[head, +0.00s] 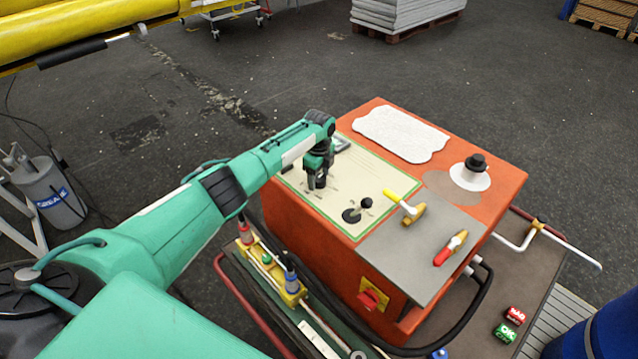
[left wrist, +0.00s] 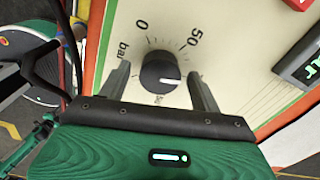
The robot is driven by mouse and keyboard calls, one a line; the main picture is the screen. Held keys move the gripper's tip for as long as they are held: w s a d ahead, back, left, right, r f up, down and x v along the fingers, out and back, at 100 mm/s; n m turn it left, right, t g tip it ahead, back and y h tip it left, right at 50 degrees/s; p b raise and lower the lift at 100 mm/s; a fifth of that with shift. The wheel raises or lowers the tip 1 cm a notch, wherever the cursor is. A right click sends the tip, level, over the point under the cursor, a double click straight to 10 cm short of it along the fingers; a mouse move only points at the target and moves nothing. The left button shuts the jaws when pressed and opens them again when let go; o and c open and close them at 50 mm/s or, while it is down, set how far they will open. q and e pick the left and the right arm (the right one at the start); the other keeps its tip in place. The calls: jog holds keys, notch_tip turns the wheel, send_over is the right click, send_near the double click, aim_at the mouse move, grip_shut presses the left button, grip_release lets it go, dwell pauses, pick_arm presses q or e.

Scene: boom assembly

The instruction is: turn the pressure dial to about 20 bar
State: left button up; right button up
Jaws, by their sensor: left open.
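The pressure dial (left wrist: 160,72) is a round black knob with a white pointer line on a cream panel (left wrist: 235,65). In the left wrist view the pointer aims right and slightly down. A printed 0 is at the dial's upper left, a 50 at its upper right and "bar" at its left. The lower numbers are partly unreadable, so I cannot tell the exact value. My left gripper (left wrist: 159,71) is open, with one finger on each side of the dial and visible gaps to it. In the head view my left gripper (head: 318,182) points down over the panel and largely hides the dial.
The panel is on an orange cabinet (head: 310,228). A small display (left wrist: 308,68) is at the panel's edge.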

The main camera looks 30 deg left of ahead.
pick_arm(q)
jog(key=shift+f, duration=0.3)
jog(key=c, duration=1)
pick_arm(e)
jog(key=shift+w+a+f, duration=0.1)
jog(key=shift+w, duration=0.1)
pick_arm(q)
jog(key=shift+n, duration=0.3)
pick_arm(e)
jog(key=shift+a, duration=0.1)
